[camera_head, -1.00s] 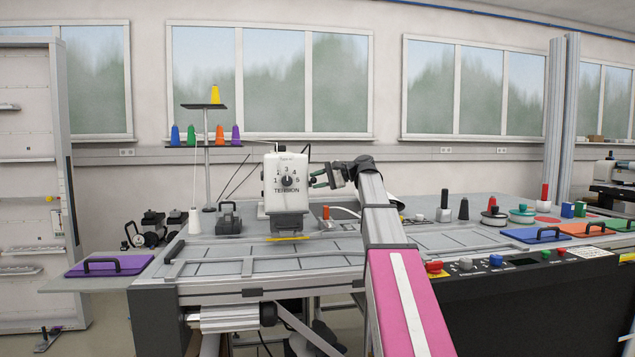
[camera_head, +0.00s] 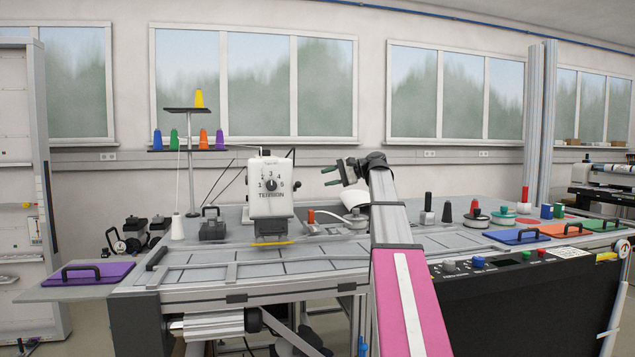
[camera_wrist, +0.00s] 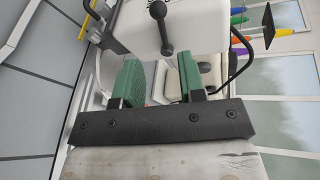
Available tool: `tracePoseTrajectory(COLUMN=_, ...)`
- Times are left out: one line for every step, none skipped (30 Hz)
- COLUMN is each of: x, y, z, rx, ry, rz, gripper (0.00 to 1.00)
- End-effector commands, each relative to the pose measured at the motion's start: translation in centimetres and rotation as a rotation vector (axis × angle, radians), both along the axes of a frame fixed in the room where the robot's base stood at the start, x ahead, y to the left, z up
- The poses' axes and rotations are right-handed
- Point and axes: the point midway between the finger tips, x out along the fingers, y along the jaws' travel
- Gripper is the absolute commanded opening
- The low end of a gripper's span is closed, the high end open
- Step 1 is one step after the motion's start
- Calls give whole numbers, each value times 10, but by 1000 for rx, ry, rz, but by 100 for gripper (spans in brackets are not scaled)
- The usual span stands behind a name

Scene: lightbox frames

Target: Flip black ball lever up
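The black ball lever (camera_wrist: 162,28) shows at the top of the wrist view, a short dark rod with rounded ends on the white machine head (camera_wrist: 200,25). In the head view the white machine head (camera_head: 270,200) with its TENSION dial stands left of my gripper; I cannot make out the lever there. My gripper (camera_head: 331,177) points left toward the head, apart from it. In the wrist view my gripper (camera_wrist: 158,65) has two green fingers spread wide with nothing between them. The lever lies beyond the gap and is not touched.
A thread stand (camera_head: 191,150) with coloured cones rises left of the machine. A black-handled block (camera_head: 212,226) sits beside it. A purple lidded panel (camera_head: 90,276) is at far left. Knobs (camera_head: 447,212) and coloured panels (camera_head: 516,236) occupy the right. The grey tabletop (camera_head: 310,255) in front is mostly clear.

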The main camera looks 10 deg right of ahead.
Motion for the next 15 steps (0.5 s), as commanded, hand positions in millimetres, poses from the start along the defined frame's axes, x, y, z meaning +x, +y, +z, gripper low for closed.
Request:
tracePoseTrajectory(x=-1, y=-4, z=1, rx=0, ry=0, rz=0, gripper=37)
tracePoseTrajectory(x=-1, y=-5, z=2, rx=0, ry=0, rz=0, gripper=37)
tracePoseTrajectory(x=-2, y=-7, z=2, rx=-1, ry=1, rz=1, gripper=37)
tracePoseTrajectory(x=-2, y=-8, z=2, rx=-1, ry=1, rz=1, gripper=37)
tracePoseTrajectory(x=-2, y=-8, z=2, rx=-1, ry=1, rz=1, gripper=37)
tracePoseTrajectory(x=-3, y=-9, z=3, rx=-1, ry=1, rz=1, gripper=37)
tracePoseTrajectory(x=-3, y=-9, z=3, rx=-1, ry=1, rz=1, gripper=37)
tracePoseTrajectory(x=-3, y=-9, z=3, rx=-1, ry=1, rz=1, gripper=37)
tracePoseTrajectory(x=-3, y=-9, z=3, rx=-1, ry=1, rz=1, gripper=37)
tracePoseTrajectory(x=-3, y=-8, z=3, rx=-1, ry=1, rz=1, gripper=37)
tracePoseTrajectory(x=-3, y=-8, z=3, rx=0, ry=0, rz=1, gripper=37)
tracePoseTrajectory(x=-3, y=-8, z=2, rx=0, ry=0, rz=1, gripper=37)
tracePoseTrajectory(x=-3, y=-8, z=2, rx=0, ry=-1, rz=1, gripper=27)
tracePoseTrajectory(x=-3, y=-8, z=2, rx=1, ry=-2, rz=1, gripper=18)
tracePoseTrajectory(x=-3, y=-8, z=1, rx=3, ry=-9, rz=4, gripper=4)
